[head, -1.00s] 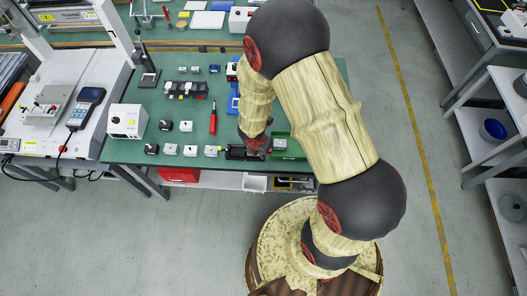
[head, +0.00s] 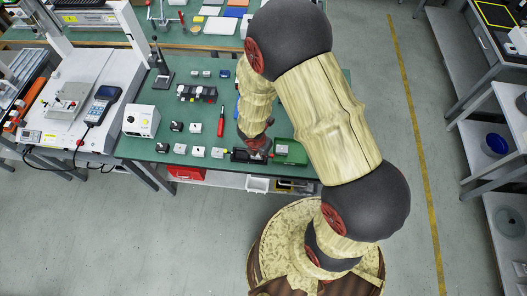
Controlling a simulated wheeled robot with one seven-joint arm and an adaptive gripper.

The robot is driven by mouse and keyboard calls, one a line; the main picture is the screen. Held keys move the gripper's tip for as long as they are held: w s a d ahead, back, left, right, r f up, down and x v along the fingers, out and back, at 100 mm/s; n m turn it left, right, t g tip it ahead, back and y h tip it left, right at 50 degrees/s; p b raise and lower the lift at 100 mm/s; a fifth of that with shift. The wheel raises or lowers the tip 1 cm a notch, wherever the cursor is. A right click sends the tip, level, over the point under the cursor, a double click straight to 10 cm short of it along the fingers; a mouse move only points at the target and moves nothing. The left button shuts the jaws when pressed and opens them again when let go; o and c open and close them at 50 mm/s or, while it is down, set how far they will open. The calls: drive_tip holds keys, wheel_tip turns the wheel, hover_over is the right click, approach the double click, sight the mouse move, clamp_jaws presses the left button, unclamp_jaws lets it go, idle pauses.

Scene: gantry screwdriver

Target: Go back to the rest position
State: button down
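My gripper (head: 257,147) is at the front right of the green workbench (head: 140,145), low over a black tray (head: 240,156). Its fingers are small and partly hidden by my arm, so I cannot tell whether they are open or shut or hold anything. A red screwdriver (head: 221,121) lies on the bench to the left of my gripper. A green box (head: 290,152) sits just right of my gripper.
Several small blocks (head: 197,152) stand left of the tray. A white power unit (head: 141,120) stands at the bench's left, and a black stand (head: 163,80) behind it. Shelving (head: 490,130) is at the far right. The floor (head: 400,90) between is clear.

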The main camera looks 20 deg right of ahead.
idle(0.4)
drive_tip(key=s+d+r+m+g+h+b, duration=0.15)
drive_tip(key=s+d+r+m, duration=0.25)
drive_tip(key=s+r+m, duration=0.55)
drive_tip(key=s+a+r+m+t+y+b, duration=0.2)
drive_tip(key=r+m+b, duration=0.3)
drive_tip(key=r, duration=0.5)
drive_tip(key=s+a+r+m+t+y+b, duration=0.2)
drive_tip(key=r+m+b, duration=0.3)
drive_tip(key=r+m, duration=0.4)
drive_tip(key=shift+a+r+m+t, duration=0.4)
drive_tip(key=shift+a+m+t, duration=0.25)
drive_tip(key=shift+t, duration=0.1)
